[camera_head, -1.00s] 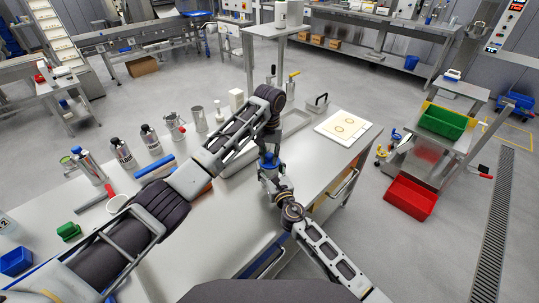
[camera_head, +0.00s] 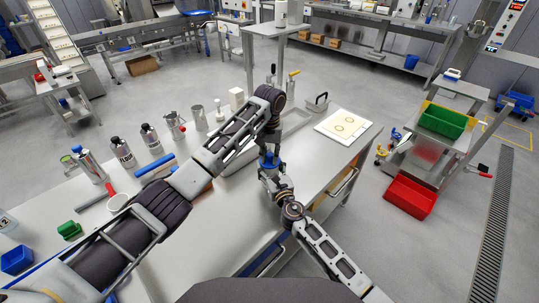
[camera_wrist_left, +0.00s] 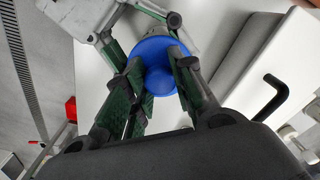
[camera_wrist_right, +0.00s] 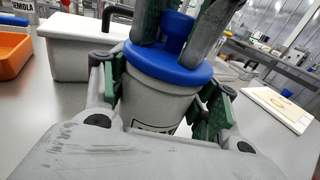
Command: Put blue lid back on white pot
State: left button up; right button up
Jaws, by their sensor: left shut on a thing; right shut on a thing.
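The white pot (camera_wrist_right: 155,100), light grey with a dark-framed label, stands upright between the fingers of my right gripper (camera_wrist_right: 165,95), which is shut on its body. The blue lid (camera_wrist_right: 168,66) is on top of the pot, with no clear gap at the rim in the right wrist view; its exact seating cannot be told. My left gripper (camera_wrist_left: 155,78) comes from above and is shut on the knob of the lid, which shows as a blue disc in the left wrist view (camera_wrist_left: 152,52). In the head view the lid (camera_head: 268,160) is partly hidden by my left gripper.
A white container with a dark handle (camera_wrist_right: 75,60) stands behind the pot, and an orange tray (camera_wrist_right: 12,52) lies to its left. A white board (camera_head: 342,126) lies at the table's right end. Bottles and a jug (camera_head: 176,126) stand along the far edge.

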pick_arm(q)
jog(key=shift+s+a+f, duration=0.1)
jog(key=shift+a+f, duration=0.1)
jog(key=shift+f, duration=0.4)
pick_arm(e)
jog(key=shift+s+a+r, duration=0.1)
jog(key=shift+a+r, duration=0.1)
jog(key=shift+r, duration=0.05)
pick_arm(q)
jog(key=o, duration=0.6)
jog(key=shift+d+r, duration=0.1)
jog(key=shift+r, duration=2.2)
pick_arm(e)
jog(key=shift+d+f, duration=0.15)
jog(key=shift+w, duration=0.2)
pick_arm(q)
jog(key=shift+d, duration=0.1)
jog(key=c, duration=0.4)
jog(key=shift+f, duration=0.45)
jog(key=shift+r, duration=0.1)
